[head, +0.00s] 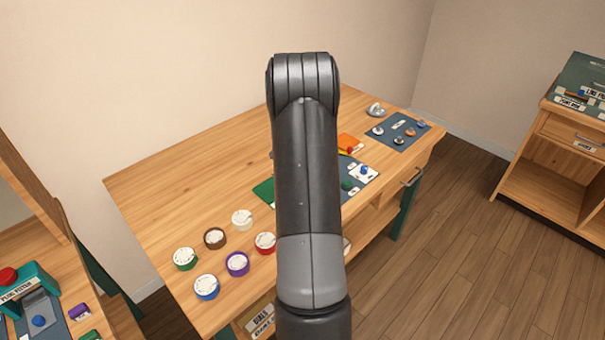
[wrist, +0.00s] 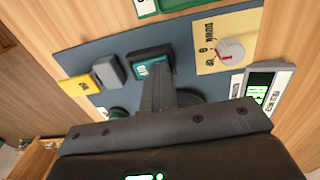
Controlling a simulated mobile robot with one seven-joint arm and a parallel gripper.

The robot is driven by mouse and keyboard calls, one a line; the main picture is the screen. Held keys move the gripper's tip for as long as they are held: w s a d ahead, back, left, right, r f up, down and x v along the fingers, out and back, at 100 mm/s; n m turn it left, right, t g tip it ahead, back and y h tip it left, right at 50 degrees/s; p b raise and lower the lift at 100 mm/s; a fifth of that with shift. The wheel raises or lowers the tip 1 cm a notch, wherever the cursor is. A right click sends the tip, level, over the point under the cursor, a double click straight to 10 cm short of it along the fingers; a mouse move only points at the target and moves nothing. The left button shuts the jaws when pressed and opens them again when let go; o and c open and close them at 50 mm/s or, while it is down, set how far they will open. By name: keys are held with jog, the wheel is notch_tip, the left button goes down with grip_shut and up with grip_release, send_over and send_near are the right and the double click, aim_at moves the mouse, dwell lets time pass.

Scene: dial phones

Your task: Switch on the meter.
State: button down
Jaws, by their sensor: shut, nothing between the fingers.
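The wrist view shows a dark blue mat (wrist: 85,62) with several devices on it. A dark box with a teal screen (wrist: 152,68) sits right beyond my gripper (wrist: 160,82), which is shut and empty and partly covers that area. To the right is a beige plate with a red-and-white knob (wrist: 230,50). I cannot tell which device is the meter. In the head view my arm hides my gripper and part of the mat (head: 372,176).
A yellow piece (wrist: 78,86) and a grey block (wrist: 108,72) are on the mat's left. In the head view, several round coloured dials, such as a blue one (head: 206,287), stand at the table's front left. The back left of the wooden table (head: 190,180) is clear.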

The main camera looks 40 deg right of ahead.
notch_tip(320, 180, up, 14)
jog(key=w, duration=0.1)
jog(key=shift+w, duration=0.3)
jog(key=s+a+r+n+t, duration=0.1)
jog(key=s+a+r+n, duration=0.15)
jog(key=a+r, duration=0.4)
jog(key=s+a+r+n+t, duration=0.1)
jog(key=a+r+n, duration=0.25)
jog(key=a, duration=0.65)
jog(key=s+a+r+n+t, duration=0.1)
jog(key=s+a+r+n, duration=0.2)
jog(key=a, duration=0.6)
jog(key=s+a+n+t, duration=0.3)
jog(key=s+a+n, duration=0.6)
jog(key=s+a, duration=0.6)
jog(key=shift+f, duration=0.2)
